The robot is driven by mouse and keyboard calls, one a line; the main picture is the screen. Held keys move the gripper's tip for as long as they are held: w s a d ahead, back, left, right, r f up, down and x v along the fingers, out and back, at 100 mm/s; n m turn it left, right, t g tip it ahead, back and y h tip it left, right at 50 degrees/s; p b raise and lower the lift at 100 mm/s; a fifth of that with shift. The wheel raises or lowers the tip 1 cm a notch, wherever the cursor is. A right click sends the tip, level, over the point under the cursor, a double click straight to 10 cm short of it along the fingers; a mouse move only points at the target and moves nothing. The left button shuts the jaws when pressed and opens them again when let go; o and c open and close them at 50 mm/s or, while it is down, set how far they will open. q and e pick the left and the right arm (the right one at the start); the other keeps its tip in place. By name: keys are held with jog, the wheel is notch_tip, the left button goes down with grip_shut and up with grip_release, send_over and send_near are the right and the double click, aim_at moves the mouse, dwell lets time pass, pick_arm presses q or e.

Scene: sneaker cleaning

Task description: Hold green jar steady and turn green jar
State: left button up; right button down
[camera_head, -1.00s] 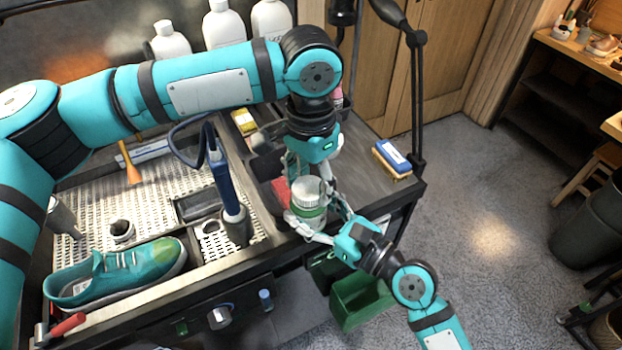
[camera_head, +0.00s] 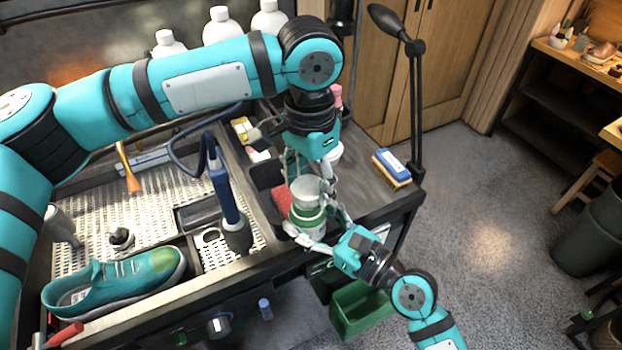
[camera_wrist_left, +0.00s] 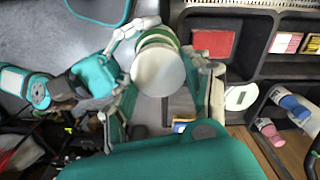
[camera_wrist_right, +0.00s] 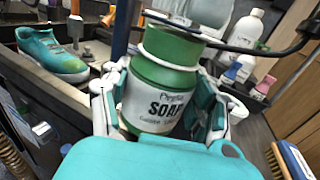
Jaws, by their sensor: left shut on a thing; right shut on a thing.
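The green jar (camera_head: 307,213) is upright at the table's front right. In the right wrist view its green body (camera_wrist_right: 158,95) shows a "SOAP" label. Its pale round lid (camera_head: 306,187) is at the top, and the lid's flat face shows in the left wrist view (camera_wrist_left: 158,72). My left gripper (camera_head: 309,180) comes from above and is shut on the lid. My right gripper (camera_head: 313,229) comes from the front right and is shut around the jar's body. I cannot tell how far the lid is from the body's rim.
A teal sneaker (camera_head: 115,278) lies on the perforated tray (camera_head: 150,210) at left. A blue-handled tool (camera_head: 224,195) stands just left of the jar. A blue-backed brush (camera_head: 392,166) lies at right near the lamp post. A green bin (camera_head: 360,306) is below the table edge.

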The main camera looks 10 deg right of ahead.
aim_at(312, 185)
pick_arm(q)
jog(key=shift+r, duration=2)
pick_arm(e)
jog(key=shift+r, duration=0.15)
jog(key=shift+d, duration=0.1)
pick_arm(q)
jog(key=shift+d, duration=0.1)
pick_arm(e)
jog(key=shift+d, duration=0.1)
